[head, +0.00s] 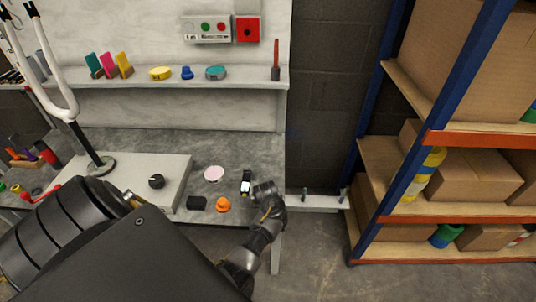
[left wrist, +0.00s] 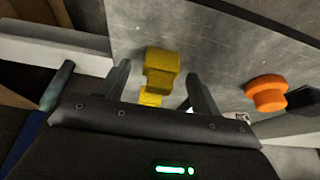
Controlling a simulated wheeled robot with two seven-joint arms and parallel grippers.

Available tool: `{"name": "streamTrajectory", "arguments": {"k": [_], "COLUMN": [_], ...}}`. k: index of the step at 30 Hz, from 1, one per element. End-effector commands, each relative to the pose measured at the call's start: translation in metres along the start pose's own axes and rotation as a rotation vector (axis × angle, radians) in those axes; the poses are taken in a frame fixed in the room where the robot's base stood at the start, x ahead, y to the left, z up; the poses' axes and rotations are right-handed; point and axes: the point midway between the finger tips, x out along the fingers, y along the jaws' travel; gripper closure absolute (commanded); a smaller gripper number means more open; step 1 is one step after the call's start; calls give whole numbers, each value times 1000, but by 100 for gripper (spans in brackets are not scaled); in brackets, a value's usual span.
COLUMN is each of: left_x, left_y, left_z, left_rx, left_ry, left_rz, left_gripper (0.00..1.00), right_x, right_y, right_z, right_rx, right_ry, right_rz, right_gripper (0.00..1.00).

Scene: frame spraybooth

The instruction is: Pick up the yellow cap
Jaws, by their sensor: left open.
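The yellow cap (left wrist: 162,66) stands on the grey worktop in the left wrist view, just ahead of and between my left fingertips. It has a wide upper part and a narrower stepped part. My left gripper (left wrist: 158,82) is open, with a dark finger on each side of the cap and a visible gap to each. In the head view my left gripper (head: 268,190) is over the right front edge of the workbench, and the yellow cap is hidden there. My right gripper is not in view.
An orange cap (head: 223,204) is on the bench beside my gripper, also in the left wrist view (left wrist: 266,92). A black block (head: 197,203), a pink disc (head: 213,174) and a small black-and-white item (head: 246,182) are near. A blue-and-orange rack (head: 470,138) stands right.

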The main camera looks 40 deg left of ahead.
Motion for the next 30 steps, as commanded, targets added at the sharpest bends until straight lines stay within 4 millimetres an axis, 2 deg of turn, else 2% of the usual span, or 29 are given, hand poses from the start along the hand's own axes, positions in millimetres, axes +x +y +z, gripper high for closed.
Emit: {"name": "streamTrajectory", "arguments": {"k": [1,4,7,12,23,30], "left_x": [10,18,20,20,20,19], "left_y": [1,1,1,1,0,0], "left_z": [1,0,0,-1,-1,-1], "left_rx": [-1,-2,0,0,0,0], "left_ry": [-1,0,0,0,1,1], "left_rz": [1,1,2,1,1,1], "left_gripper": [35,35,35,35,81,83], "right_x": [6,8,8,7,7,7], "right_y": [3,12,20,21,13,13], "right_z": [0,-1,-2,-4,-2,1], "right_rx": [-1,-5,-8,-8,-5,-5], "right_ry": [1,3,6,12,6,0], "right_rz": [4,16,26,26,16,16], "right_gripper": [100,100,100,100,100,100]}}
